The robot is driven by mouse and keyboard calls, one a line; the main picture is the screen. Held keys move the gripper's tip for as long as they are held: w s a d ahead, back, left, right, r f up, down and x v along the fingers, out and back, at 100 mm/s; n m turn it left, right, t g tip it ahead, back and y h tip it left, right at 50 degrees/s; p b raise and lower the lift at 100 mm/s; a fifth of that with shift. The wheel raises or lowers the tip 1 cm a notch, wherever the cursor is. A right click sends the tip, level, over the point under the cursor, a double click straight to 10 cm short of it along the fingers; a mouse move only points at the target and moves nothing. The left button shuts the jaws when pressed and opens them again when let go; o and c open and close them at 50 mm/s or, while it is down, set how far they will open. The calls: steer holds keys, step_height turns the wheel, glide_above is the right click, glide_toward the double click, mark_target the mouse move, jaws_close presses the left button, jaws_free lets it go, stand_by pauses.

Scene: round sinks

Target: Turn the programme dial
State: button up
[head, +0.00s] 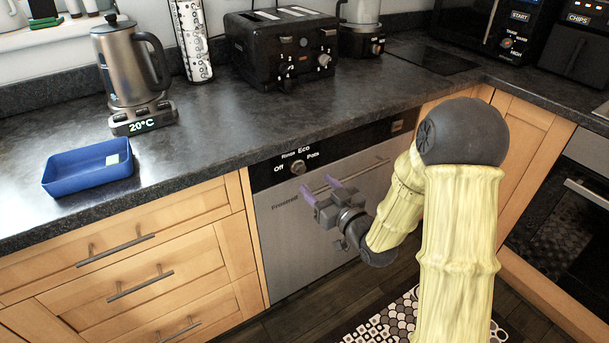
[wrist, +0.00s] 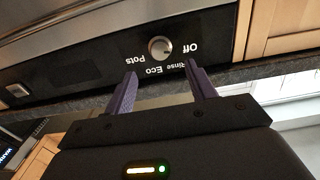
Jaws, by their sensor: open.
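The programme dial (head: 298,168) is a small round silver knob on the dishwasher's black control panel, with the labels Off, Rinse, Eco and Pots around it. In the wrist view the dial (wrist: 159,47) appears upside down, beyond and between my fingertips. My gripper (head: 320,186) has two purple fingers, held apart with nothing between them. It is in front of the dishwasher, a little to the right of and below the dial in the head view. In the wrist view the gripper (wrist: 162,68) points toward the panel, and the fingers look clear of the dial.
The dishwasher door (head: 310,235) has a long bar handle (head: 360,175) below the panel. The dark worktop (head: 240,125) overhangs above. It bears a kettle (head: 130,65), a toaster (head: 283,48) and a blue tray (head: 88,168). Wooden drawers (head: 130,260) stand to the left.

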mark_target(302, 169)
steer(key=x, duration=0.7)
steer(key=shift+s, duration=0.1)
steer(key=c, duration=1)
